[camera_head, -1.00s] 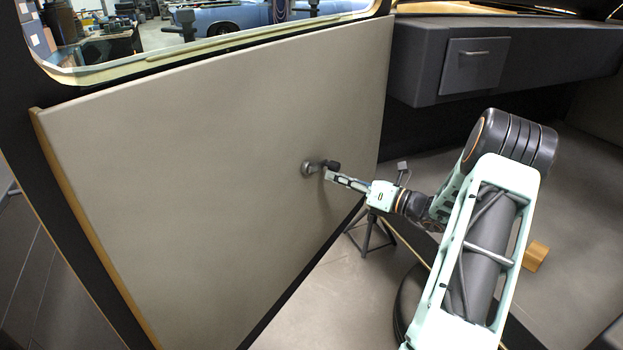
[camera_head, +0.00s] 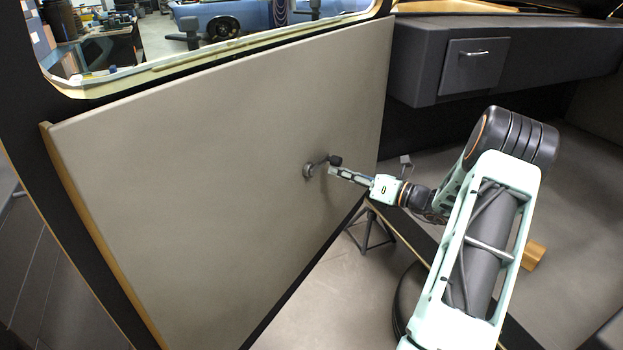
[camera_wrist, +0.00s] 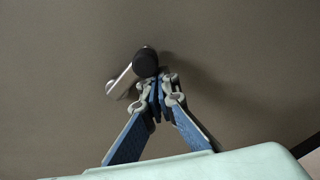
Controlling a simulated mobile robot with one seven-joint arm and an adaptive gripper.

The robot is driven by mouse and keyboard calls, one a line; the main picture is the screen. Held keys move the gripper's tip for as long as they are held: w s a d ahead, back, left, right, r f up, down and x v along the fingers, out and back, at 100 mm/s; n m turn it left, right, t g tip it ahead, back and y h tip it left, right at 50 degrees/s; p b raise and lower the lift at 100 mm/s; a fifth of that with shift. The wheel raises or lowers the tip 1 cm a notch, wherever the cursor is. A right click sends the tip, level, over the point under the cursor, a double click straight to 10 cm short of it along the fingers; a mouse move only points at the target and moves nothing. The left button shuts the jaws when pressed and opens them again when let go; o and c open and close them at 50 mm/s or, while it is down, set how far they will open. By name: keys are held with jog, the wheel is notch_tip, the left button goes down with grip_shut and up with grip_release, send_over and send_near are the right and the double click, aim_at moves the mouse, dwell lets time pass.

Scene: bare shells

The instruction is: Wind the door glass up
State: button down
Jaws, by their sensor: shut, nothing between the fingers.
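The winder crank has a round hub (camera_head: 308,171) on the beige door panel (camera_head: 200,160) and a dark knob (camera_head: 335,160) at its free end. Its arm tilts up to the right from the hub. In the wrist view the knob (camera_wrist: 145,63) hides part of the pale arm (camera_wrist: 120,79). My gripper (camera_head: 332,170) is shut and empty, its fingertips just below the knob; in the wrist view the fingertips (camera_wrist: 158,92) lie close against the knob's lower side. I cannot tell if they touch. The window opening (camera_head: 200,40) is above the panel; the glass height is unclear.
A dark dashboard with a drawer (camera_head: 473,66) stands at the right. A dark stand (camera_head: 368,232) is below my forearm. A small wooden block (camera_head: 534,255) lies on the floor at the right. The panel around the crank is bare.

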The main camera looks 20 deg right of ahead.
aim_at(341, 161)
jog(key=shift+w+d+r, duration=0.1)
jog(key=shift+d+r, duration=0.2)
jog(key=shift+r, duration=0.45)
jog(key=shift+d+r+p, duration=0.2)
jog(key=shift+r+p, duration=0.65)
jog(key=shift+r, duration=0.1)
jog(key=shift+f, duration=0.1)
jog(key=shift+s+a+r+p, duration=0.25)
jog(key=shift+a+r+p, duration=0.1)
jog(key=shift+r+p, duration=0.4)
